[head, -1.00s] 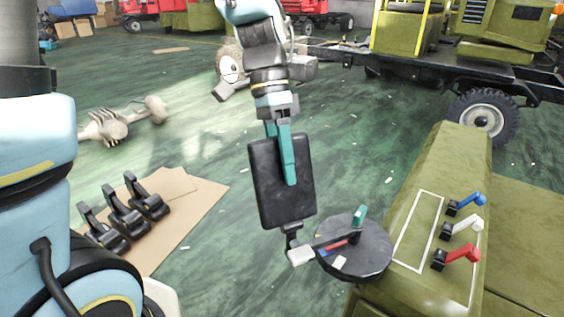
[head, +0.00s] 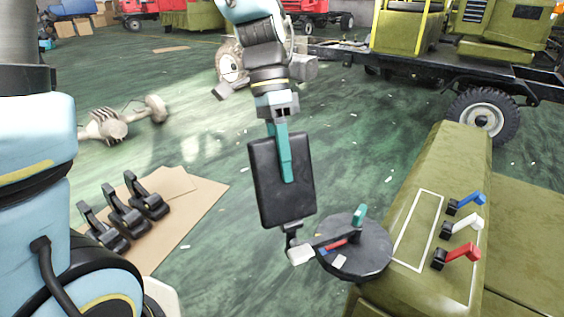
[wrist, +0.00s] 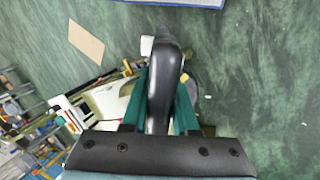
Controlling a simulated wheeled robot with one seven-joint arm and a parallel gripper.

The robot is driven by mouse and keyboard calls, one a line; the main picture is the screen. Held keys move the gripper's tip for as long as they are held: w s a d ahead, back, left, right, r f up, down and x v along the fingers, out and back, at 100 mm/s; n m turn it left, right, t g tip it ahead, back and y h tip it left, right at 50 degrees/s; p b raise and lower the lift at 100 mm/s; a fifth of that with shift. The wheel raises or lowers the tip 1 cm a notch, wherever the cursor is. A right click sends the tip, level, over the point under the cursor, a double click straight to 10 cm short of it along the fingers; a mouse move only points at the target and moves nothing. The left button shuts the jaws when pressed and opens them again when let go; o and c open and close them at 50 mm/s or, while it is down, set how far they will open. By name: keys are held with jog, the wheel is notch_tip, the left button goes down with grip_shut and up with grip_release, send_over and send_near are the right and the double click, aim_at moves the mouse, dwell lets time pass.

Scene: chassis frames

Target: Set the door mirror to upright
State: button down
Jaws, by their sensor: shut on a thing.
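The door mirror (head: 266,195) is a black rectangular panel on a short stalk in the head view. It stands nearly upright, its top leaning slightly left. A bracket arm with a white end (head: 300,255) joins it at its foot. My gripper (head: 286,170) comes from above, with a teal finger lying over the mirror's upper face. In the wrist view the mirror (wrist: 164,75) appears edge-on as a dark rounded shape between the two teal fingers, which are shut on it. The far finger is hidden in the head view.
A round dark tray (head: 355,262) with small coloured parts is beside the bracket. An olive panel (head: 420,215) with blue, white and red levers is to the right. Several black parts (head: 125,215) lie on cardboard at left. Green floor behind the mirror is largely open.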

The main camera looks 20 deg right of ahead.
dwell(0.8)
jog(key=shift+s+r+t, duration=0.2)
jog(key=shift+s+t, duration=0.1)
jog(key=shift+s, duration=0.05)
jog(key=s, duration=0.1)
jog(key=s+t, duration=0.1)
jog(key=s, duration=0.1)
jog(key=shift+r+p, duration=0.35)
jog(key=shift+p, duration=0.05)
jog(key=shift+s+a+f, duration=0.1)
jog(key=shift+s, duration=0.25)
jog(key=shift+s+f, duration=0.1)
jog(key=shift+s, duration=0.05)
jog(key=c, duration=0.7)
grip_release()
jog(key=shift+w, duration=0.2)
